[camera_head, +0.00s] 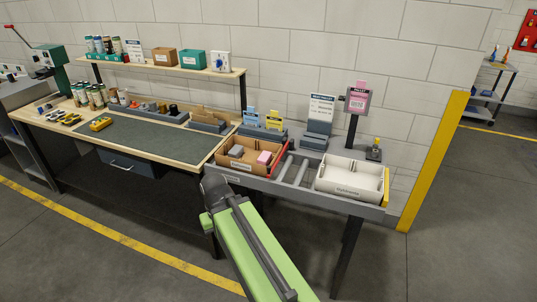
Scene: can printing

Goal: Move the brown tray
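The brown tray (226,160) is an open box with a pale label on its front wall. It sits on the left part of the grey roller stand, just right of the workbench. A pink block (265,157) and a few brownish items lie inside it. My green arm reaches up from the bottom of the picture, and its dark joint shows just below and left of the tray. My gripper cannot be made out, so whether it is open or shut does not show.
A red bar (281,160) runs along the tray's right side. Bare rollers (293,170) lie between it and a white tray (349,179). Small card holders and a sign stand behind. A yellow post (432,160) stands at right.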

